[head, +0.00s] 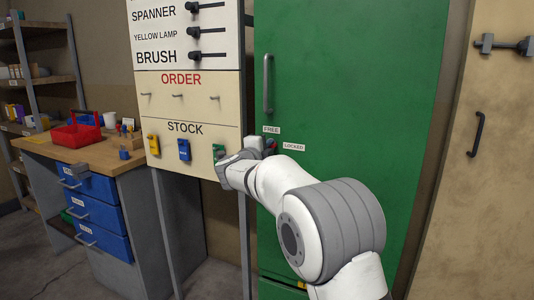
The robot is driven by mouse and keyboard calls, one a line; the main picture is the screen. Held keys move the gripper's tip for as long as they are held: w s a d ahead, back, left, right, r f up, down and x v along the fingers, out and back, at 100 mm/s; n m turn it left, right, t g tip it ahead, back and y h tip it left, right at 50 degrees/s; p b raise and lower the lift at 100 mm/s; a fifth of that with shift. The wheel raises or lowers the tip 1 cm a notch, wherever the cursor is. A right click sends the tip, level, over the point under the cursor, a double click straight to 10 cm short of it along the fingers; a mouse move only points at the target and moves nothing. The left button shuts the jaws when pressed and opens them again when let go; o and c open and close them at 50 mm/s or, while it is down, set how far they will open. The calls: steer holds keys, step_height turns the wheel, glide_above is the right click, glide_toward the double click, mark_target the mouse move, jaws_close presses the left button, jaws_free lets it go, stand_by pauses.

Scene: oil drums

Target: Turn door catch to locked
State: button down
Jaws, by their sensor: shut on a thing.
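The green door (345,90) fills the middle of the head view, with a grey upright handle (267,84). Below the handle are two small white labels, FREE (271,130) at the left and LOCKED (294,147) to the right and lower. The door catch (271,142) shows only as a small reddish bit between the labels. My gripper (265,147) is at the catch and shut on it. My wrist and fingers hide most of the catch, so its exact angle cannot be told.
A board (187,95) with pegs and hanging coloured tags stands left of the door. A workbench (85,148) with a red basket (77,134) and blue drawers is further left. A beige door (490,180) with a dark handle is at the right.

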steer(key=shift+f+m+b, duration=0.1)
steer(key=shift+m+b, duration=0.2)
steer(key=shift+m, duration=0.3)
steer(key=c, duration=1.5)
jaws_free()
steer(key=v, duration=0.7)
steer(key=shift+s+a, duration=0.15)
steer(key=shift+s, duration=0.2)
